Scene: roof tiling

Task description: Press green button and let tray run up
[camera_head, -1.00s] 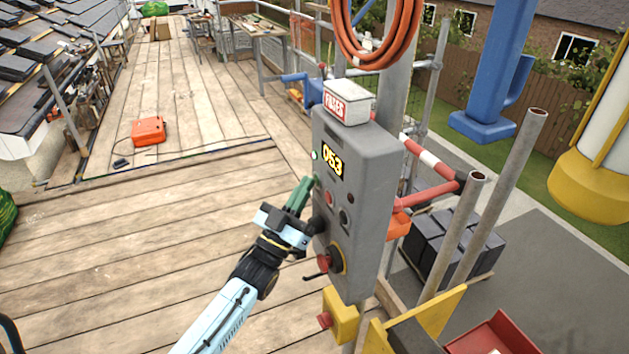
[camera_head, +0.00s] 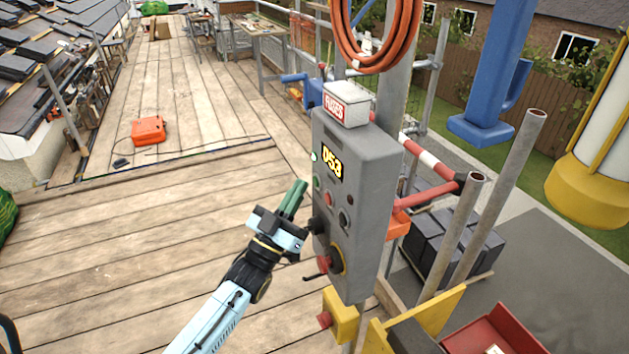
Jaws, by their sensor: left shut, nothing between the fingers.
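My left gripper (camera_head: 300,189) has green fingers, shut and empty. Its tips are just left of the green button, with a small gap showing. A red tray-like container (camera_head: 505,325) is partly in view at the bottom right; I cannot tell if it is the hoist tray. My right gripper is not in view.
A white fuse box (camera_head: 347,104) sits on top of the control box. A yellow box with a red button (camera_head: 341,314) is below it. Scaffold poles (camera_head: 510,185) and stacked dark tiles (camera_head: 455,240) are to the right. The plank deck (camera_head: 130,250) is mostly clear on the left.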

